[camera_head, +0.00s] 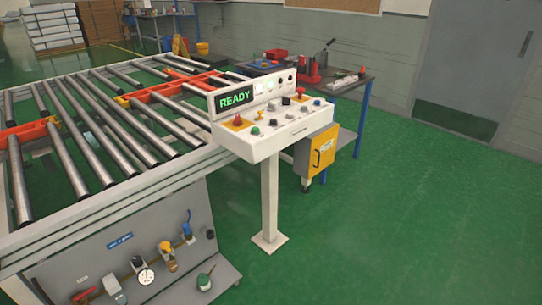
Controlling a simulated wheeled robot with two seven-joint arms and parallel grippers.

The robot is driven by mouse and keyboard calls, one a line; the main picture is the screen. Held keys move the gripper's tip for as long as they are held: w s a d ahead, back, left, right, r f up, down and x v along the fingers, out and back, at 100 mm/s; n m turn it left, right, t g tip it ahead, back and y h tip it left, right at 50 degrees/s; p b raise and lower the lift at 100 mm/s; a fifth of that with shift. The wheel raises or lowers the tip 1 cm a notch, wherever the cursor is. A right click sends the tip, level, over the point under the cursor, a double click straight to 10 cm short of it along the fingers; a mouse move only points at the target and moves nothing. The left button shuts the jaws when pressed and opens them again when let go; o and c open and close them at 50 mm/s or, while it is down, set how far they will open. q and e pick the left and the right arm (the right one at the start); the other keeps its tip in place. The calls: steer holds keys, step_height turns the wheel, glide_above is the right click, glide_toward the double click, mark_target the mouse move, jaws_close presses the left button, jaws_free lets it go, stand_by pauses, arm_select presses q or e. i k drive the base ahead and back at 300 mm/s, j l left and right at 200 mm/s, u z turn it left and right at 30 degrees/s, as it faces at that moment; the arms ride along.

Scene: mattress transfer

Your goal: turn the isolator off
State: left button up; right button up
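The control console (283,139) is a white sloped desk on a white post at the end of the roller conveyor. Its display (234,98) reads "READY" in green. A red knob (239,121) sits on a yellow plate at the left of the desk, and another red control (300,92) sits near the back right. Several green, blue and black controls lie between them. I cannot tell which control is the isolator, or its position. Neither of my grippers is in view.
The roller conveyor (110,135) fills the left. Below it, a grey panel (70,252) carries a gauge (146,276) and several valves. A yellow box (321,151) is behind the console, by a workbench (340,88) with tools. The green floor (400,220) is clear on the right.

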mark_target(236, 122)
steer(key=i+j+u, duration=0.45)
steer(key=i, duration=0.45)
steer(key=j, duration=0.1)
